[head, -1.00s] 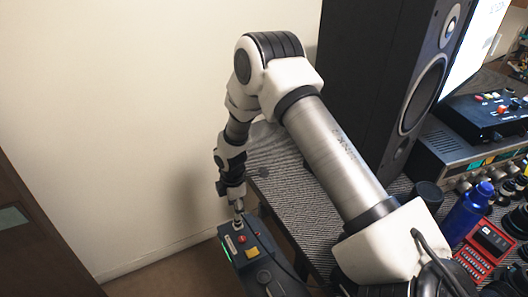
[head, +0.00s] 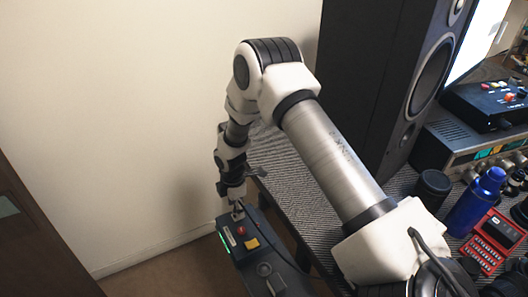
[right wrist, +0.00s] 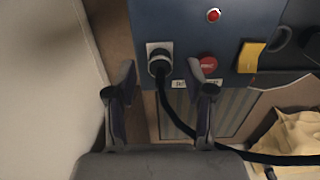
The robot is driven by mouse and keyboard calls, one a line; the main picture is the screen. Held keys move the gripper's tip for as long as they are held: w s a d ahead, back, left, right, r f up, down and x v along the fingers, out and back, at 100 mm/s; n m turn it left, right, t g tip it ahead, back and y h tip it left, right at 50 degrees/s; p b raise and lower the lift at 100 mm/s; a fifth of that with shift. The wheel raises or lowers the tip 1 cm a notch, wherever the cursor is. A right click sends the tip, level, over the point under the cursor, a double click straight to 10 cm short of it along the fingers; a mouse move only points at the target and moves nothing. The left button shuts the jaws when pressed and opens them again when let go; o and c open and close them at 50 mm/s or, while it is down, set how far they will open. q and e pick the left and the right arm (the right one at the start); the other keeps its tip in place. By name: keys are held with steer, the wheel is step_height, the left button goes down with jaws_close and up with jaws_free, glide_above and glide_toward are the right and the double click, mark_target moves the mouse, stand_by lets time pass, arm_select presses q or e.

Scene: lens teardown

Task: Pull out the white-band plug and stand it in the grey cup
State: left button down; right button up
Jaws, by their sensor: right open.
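A black plug (right wrist: 158,65) sits in a light square socket on a blue-grey panel, and a black cable runs down from it. I cannot make out a white band on it. In the head view my right gripper (head: 236,203) hangs over the far end of the dark control box (head: 272,262) and hides most of the plug. No clearly grey cup shows. My left gripper is out of view.
A red button (right wrist: 208,64) and a yellow switch (right wrist: 249,57) are right of the plug. The wall side at left is clear.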

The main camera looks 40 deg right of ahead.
step_height(320, 180, down, 2)
steer(key=shift+f+b, duration=0.2)
steer(key=shift+b, duration=0.3)
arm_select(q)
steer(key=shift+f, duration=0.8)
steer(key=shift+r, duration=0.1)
arm_select(e)
steer(key=shift+r, duration=0.1)
jaws_close()
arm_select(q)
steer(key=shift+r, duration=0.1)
arm_select(e)
steer(key=shift+r, duration=0.1)
